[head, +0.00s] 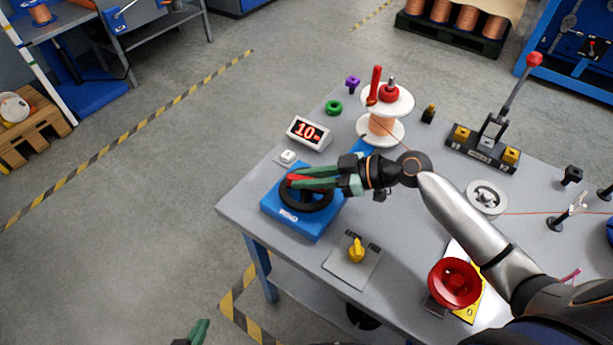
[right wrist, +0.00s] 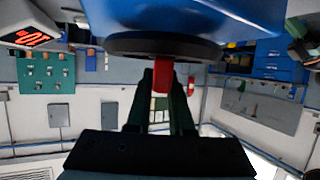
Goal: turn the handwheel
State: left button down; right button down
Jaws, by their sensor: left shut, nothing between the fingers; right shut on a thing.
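The black handwheel (head: 306,207) sits on a blue housing (head: 291,222) at the table's left end. My right gripper (head: 292,181) reaches over the wheel from the right, its green fingers shut on the wheel's red grip (right wrist: 162,75). In the right wrist view, the red grip stands between the fingers, against the dark wheel rim (right wrist: 150,46). The fingers and arm hide part of the wheel in the head view. My left gripper (head: 200,332) is shut and empty at the bottom edge, away from the table.
A display reading 10 (head: 309,132) and a white button (head: 287,156) stand behind the housing. A yellow knob (head: 356,250) is in front, a red dish-shaped part (head: 455,283) to the right. A wire spool (head: 381,128) stands behind my right arm.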

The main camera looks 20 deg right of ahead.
pick_arm(q)
jog(key=shift+f, duration=0.1)
pick_arm(e)
jog(key=c, duration=0.8)
grip_release()
jog(key=shift+d, duration=0.1)
pick_arm(q)
jog(key=shift+w+d+f+b, duration=0.15)
jog(key=shift+d+f+b, duration=0.2)
jog(key=shift+b, duration=0.3)
pick_arm(e)
jog(key=v, duration=1.2)
pick_arm(q)
jog(key=shift+r, duration=0.2)
pick_arm(e)
jog(key=shift+s+d+r, duration=0.1)
jog(key=shift+d+r, duration=0.05)
jog(key=shift+r, duration=0.05)
